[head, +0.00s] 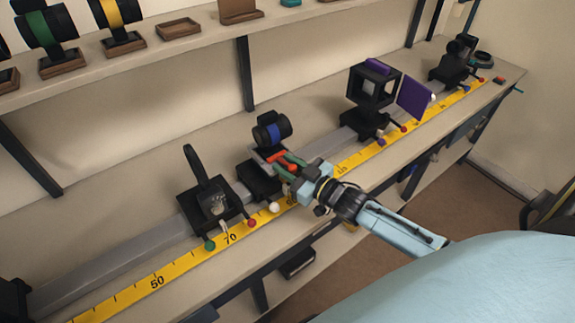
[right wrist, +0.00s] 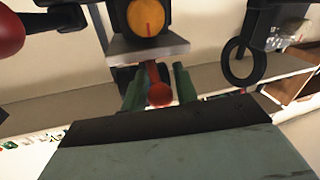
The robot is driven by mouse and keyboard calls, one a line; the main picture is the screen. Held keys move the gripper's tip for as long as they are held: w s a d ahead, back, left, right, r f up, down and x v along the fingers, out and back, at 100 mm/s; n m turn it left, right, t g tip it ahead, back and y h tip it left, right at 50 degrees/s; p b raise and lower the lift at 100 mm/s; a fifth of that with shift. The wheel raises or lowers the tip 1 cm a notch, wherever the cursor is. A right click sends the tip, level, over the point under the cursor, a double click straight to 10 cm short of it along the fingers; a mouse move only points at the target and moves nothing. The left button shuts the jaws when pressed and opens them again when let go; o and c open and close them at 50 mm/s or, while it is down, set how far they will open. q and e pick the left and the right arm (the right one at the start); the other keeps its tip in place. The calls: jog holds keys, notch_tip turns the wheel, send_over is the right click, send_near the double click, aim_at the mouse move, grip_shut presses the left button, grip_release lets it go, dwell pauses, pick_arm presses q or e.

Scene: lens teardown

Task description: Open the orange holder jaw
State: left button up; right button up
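The holder (head: 262,184) stands on the rail, with a dark lens barrel with a blue band (head: 275,131) above it. An orange-red jaw part (head: 276,157) lies just below the barrel. My right gripper (head: 286,165) reaches in from the right, its green fingers on either side of an orange lever. In the right wrist view an orange-red round knob (right wrist: 159,95) on a short red stem sits between the fingers (right wrist: 158,84). They are apart, with the knob nearly filling the space; whether they touch it I cannot tell. My left gripper is not in view.
A dark holder with an upright black arm (head: 209,205) stands left along the rail. A black cube mount (head: 374,88) with a purple plate (head: 414,97) stands right. A yellow scale (head: 180,271) runs along the bench front. A shelf (head: 100,62) with lenses hangs behind.

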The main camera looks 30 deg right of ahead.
grip_shut()
jog(key=shift+s+p, duration=0.9)
jog(key=shift+s, duration=0.55)
jog(key=shift+o, duration=2.1)
grip_release()
jog(key=shift+w+d, duration=0.1)
jog(key=v, duration=1.3)
jog(key=shift+s, duration=0.2)
